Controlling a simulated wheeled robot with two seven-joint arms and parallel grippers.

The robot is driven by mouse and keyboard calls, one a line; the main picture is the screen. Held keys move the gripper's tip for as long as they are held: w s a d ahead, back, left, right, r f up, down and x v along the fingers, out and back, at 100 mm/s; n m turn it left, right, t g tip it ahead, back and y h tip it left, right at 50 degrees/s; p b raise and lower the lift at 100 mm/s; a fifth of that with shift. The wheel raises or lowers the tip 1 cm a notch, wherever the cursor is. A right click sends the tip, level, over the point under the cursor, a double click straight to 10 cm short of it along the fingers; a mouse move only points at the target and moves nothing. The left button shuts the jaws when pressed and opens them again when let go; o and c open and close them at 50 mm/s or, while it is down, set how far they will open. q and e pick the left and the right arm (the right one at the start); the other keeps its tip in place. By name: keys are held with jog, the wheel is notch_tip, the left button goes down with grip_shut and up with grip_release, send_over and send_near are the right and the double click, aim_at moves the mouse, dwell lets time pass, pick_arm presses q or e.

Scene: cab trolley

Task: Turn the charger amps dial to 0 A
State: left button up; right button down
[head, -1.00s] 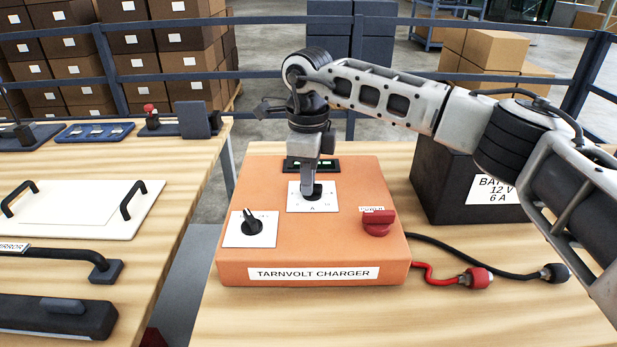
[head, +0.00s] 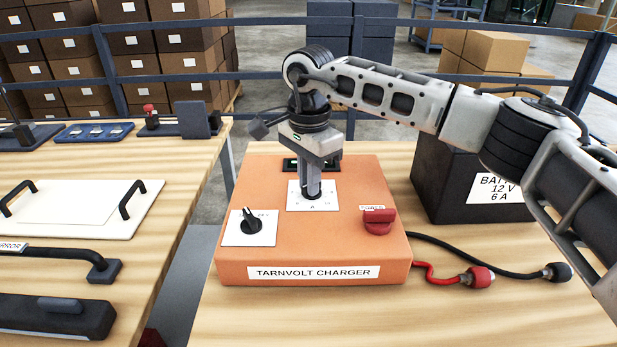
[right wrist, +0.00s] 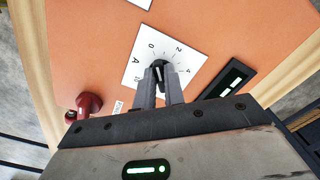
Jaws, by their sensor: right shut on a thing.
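The orange Tarnvolt charger (head: 240,265) sits on the wooden table. Its amps dial plate (head: 327,201), a white square marked A, lies in the upper middle of the top. My right gripper (head: 312,192) points down over it, shut on the black amps dial (right wrist: 160,65). In the right wrist view the fingers (right wrist: 160,80) grip the dial from both sides, and the plate (right wrist: 140,65) shows 0, 2 and 4. The dial's pale mark points roughly towards the 0 side; its exact reading is partly hidden by the fingers. My left gripper is not in view.
A second black dial (head: 250,226) is at the charger's front left and a red power knob (head: 379,222) at the right. A dark display (head: 292,165) lies behind the amps dial. The battery box (head: 440,185) stands right, with red and black cable ends (head: 480,277) in front.

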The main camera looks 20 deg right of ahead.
jog(key=shift+r+n, duration=0.15)
jog(key=shift+n, duration=0.35)
jog(key=c, duration=1.5)
grip_release()
notch_tip(320, 180, up, 16)
jog(key=shift+f, duration=0.1)
